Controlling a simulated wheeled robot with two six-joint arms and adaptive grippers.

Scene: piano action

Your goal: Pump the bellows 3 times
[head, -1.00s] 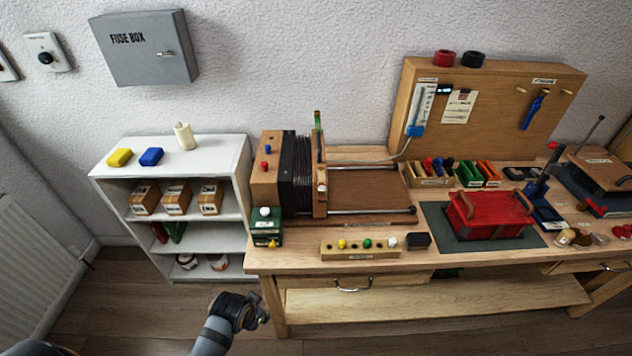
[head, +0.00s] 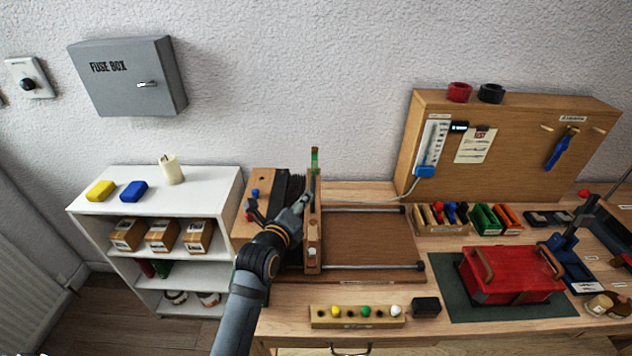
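The bellows is a wooden end block (head: 262,182) on the left, dark pleats (head: 297,187) and an upright wooden moving board (head: 314,230) with a green-topped post (head: 315,160). The board stands at the left part of two metal rails (head: 375,267). My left gripper (head: 301,204) is over the pleats, with its grey fingertips at the left side of the board. Whether it touches the board, and how far its fingers are apart, I cannot tell. My arm hides the front of the bellows. My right gripper is not in view.
A wooden strip with coloured balls (head: 355,323) and a black block (head: 426,307) lie in front of the bellows. A red case (head: 508,275) sits on a dark mat to the right. A white shelf (head: 205,187) stands left. The brown bed between the rails is clear.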

